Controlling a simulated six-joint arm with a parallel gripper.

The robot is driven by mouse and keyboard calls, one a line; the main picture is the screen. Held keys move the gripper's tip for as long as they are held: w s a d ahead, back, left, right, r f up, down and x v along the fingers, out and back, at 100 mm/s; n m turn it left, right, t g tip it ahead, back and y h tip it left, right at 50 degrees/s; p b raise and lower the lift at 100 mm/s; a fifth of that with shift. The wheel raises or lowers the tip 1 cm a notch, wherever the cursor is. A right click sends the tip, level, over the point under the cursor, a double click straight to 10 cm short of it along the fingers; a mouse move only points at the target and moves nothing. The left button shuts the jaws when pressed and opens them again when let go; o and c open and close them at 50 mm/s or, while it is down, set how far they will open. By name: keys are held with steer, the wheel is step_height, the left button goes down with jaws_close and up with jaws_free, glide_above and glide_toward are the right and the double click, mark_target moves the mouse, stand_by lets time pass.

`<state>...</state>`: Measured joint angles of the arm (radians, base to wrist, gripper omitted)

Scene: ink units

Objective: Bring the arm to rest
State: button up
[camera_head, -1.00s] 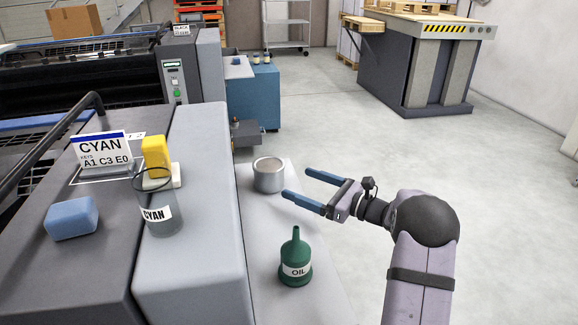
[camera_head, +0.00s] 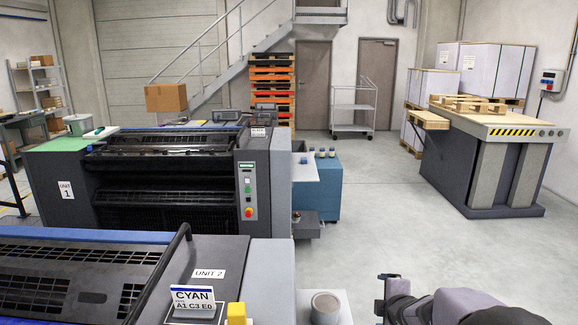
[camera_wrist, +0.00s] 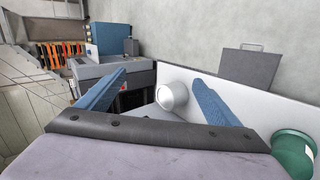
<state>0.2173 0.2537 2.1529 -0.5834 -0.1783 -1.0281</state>
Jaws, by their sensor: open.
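My gripper (camera_wrist: 160,78) is open, with its two blue fingers spread and nothing between them. In the head view only part of my gripper and arm shows, at the lower right edge, and the fingers are hard to make out. A silver can (camera_head: 325,304) stands on the light bench left of my arm. In the wrist view the can (camera_wrist: 172,97) appears between the fingers but beyond them, apart from both. The green oil can (camera_wrist: 292,152) is at the lower right of the wrist view, right of the right finger.
A card reading CYAN (camera_head: 193,300) and a yellow block (camera_head: 237,313) are on the near press unit at lower left. A blue cabinet (camera_head: 326,185) and a grey stacker with pallets (camera_head: 500,170) stand farther back. Open floor lies between them.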

steer(key=s+a+r+m+g+p, duration=0.3)
steer(key=s+m+p, duration=0.2)
steer(key=s, duration=0.5)
steer(key=s+a+r+m+g+p, duration=0.3)
steer(key=s+r+m+p, duration=0.1)
steer(key=s, duration=0.6)
steer(key=s+a+r+m+g+p, duration=0.3)
steer(key=s+m+p, duration=0.3)
steer(key=s, duration=0.4)
steer(key=shift+s+r+m+g+y+p, duration=0.15)
steer(key=shift+s+m+g+y+p, duration=0.2)
steer(key=shift+m+g, duration=0.3)
